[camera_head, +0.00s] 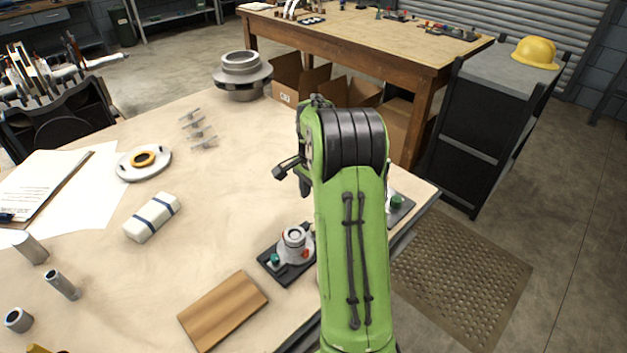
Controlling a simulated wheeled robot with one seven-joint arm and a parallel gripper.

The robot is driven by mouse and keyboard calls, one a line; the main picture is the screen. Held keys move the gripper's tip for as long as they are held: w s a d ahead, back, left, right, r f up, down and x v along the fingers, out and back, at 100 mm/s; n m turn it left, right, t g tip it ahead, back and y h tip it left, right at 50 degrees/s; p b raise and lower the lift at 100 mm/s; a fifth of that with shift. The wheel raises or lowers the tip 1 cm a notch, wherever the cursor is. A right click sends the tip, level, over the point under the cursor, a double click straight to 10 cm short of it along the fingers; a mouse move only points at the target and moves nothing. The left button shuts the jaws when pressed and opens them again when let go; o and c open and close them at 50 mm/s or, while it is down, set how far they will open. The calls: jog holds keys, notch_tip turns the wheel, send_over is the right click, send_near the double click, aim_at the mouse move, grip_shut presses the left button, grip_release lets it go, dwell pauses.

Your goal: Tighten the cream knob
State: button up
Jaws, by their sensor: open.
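A dark base plate (268,261) at the front edge of the table carries a grey-white casing (293,247) with a pale round top, a green part (274,259) and a red part (306,253). I cannot tell whether the pale top is the cream knob. My gripper (291,180) is partly hidden by the arm.
A wooden block (223,310) lies left of the first plate. A grey flanged part (242,76) stands at the back. The table's middle is clear.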

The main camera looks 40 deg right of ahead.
notch_tip(320, 180, up, 4)
jog(key=shift+r+p, duration=0.1)
jog(key=shift+p, duration=0.2)
